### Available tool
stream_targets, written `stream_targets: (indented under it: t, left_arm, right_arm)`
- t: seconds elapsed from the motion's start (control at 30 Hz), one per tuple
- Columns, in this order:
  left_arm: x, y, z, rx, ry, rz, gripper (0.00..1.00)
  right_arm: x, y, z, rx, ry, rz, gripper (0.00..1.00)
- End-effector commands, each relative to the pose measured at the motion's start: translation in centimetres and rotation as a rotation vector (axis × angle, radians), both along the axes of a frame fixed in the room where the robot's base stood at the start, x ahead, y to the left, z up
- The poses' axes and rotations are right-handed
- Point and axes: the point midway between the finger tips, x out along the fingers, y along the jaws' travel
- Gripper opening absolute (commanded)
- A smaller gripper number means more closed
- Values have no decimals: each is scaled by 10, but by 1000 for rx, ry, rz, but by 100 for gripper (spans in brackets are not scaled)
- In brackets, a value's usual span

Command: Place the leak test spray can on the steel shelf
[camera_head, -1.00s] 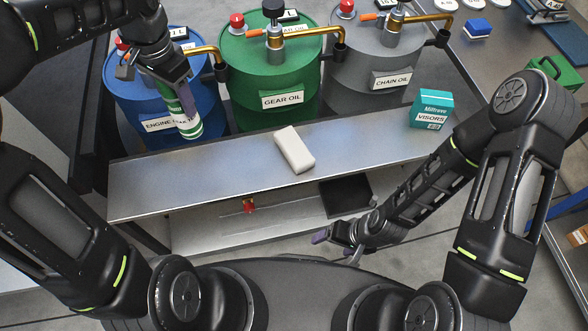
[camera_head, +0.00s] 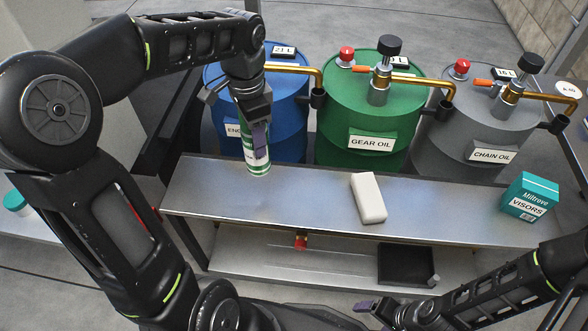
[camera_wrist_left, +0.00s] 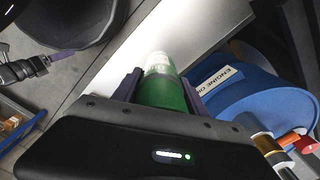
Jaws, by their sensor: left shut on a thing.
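The spray can (camera_head: 257,163), green and white, is held by my left gripper (camera_head: 258,134) and hangs nearly upright, base down. My left gripper is shut on it, and its fingers hide part of the can. The can's lower end overlaps the back left part of the steel shelf (camera_head: 300,199); whether it touches is unclear. In the left wrist view the green can body (camera_wrist_left: 163,90) sits between the purple-grey fingers. My right gripper (camera_head: 383,309) is low at the bottom of the head view; its opening is unclear.
Behind the shelf stand a blue drum (camera_head: 285,105), a green drum (camera_head: 350,95) and a grey drum (camera_head: 455,118) with brass taps. On the shelf are a white block (camera_head: 368,198) and a teal visor box (camera_head: 530,196). Bare shelf lies between can and block.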

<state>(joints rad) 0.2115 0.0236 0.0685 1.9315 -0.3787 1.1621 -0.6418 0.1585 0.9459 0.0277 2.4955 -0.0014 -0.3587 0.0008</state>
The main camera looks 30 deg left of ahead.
Motion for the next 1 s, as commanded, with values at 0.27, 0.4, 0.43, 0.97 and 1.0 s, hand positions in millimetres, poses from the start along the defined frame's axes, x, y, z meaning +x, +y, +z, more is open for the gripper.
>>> stream_targets:
  t: [0.27,0.4,0.43,0.97,1.0]
  left_arm:
    - [-1,0,-42,0,3,1,0]
    - [0,0,-48,0,0,0,0]
    - [0,0,-48,1,-1,0,0]
    - [-1,0,-90,0,3,2,0]
    - [-1,0,-94,0,3,2,0]
  right_arm:
    - [0,0,-14,0,0,-1,78]
    - [0,0,-15,0,1,-2,78]
    - [0,0,-15,0,1,-2,78]
    - [2,-2,-29,-4,-3,-7,78]
    - [3,-3,-30,-5,-4,-8,78]
